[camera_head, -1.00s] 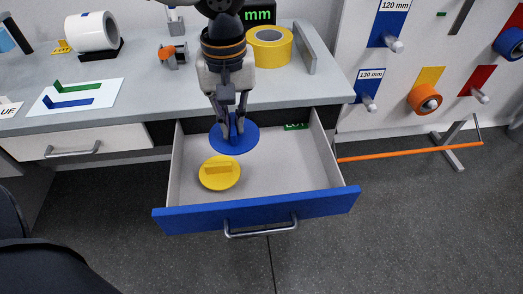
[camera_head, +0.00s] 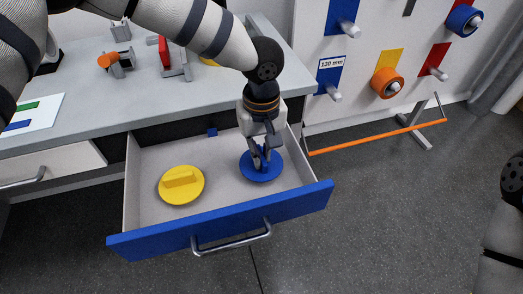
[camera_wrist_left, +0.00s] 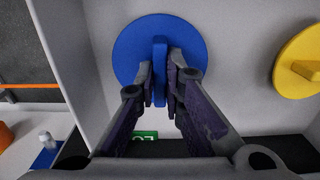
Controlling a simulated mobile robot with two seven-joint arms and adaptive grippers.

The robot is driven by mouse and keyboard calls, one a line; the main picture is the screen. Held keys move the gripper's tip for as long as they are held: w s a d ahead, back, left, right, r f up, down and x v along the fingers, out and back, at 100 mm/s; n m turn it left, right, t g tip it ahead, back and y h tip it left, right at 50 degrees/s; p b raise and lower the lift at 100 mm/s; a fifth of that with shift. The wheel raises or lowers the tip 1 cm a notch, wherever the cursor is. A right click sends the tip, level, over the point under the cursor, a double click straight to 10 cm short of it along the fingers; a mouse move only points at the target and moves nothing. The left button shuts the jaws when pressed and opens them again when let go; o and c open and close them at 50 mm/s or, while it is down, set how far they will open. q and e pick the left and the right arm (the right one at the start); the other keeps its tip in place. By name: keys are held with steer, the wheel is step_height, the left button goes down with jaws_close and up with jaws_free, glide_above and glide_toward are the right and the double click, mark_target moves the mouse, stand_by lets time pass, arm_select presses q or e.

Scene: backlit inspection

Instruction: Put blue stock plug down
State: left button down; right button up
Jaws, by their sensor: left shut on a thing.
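The blue stock plug (camera_head: 274,170), a round blue disc with an upright grip bar, is inside the open drawer (camera_head: 285,206), in its right part. My left gripper (camera_head: 261,163) points down from above, shut on the bar. In the left wrist view the blue plug (camera_wrist_left: 130,45) lies flat in front of the fingers, with its bar between the fingertips (camera_wrist_left: 160,68). The disc is at or very near the drawer floor; I cannot tell whether it touches. My right gripper is not in view.
A yellow plug (camera_head: 181,193) lies in the drawer's left part, apart from the blue one. The drawer's walls and blue front surround both. A worktop (camera_head: 75,125) stands behind. A board with pegs and tape rolls (camera_head: 386,84) and an orange bar (camera_head: 375,138) are at right.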

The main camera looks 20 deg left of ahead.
arm_select(q)
steer(key=c, duration=2.1)
jaws_free()
steer(key=shift+f, duration=0.1)
steer(key=o, duration=0.4)
step_height(320, 180, up, 12)
steer(key=shift+r+p, duration=0.25)
steer(key=shift+p, duration=0.1)
steer(key=shift+s, duration=0.1)
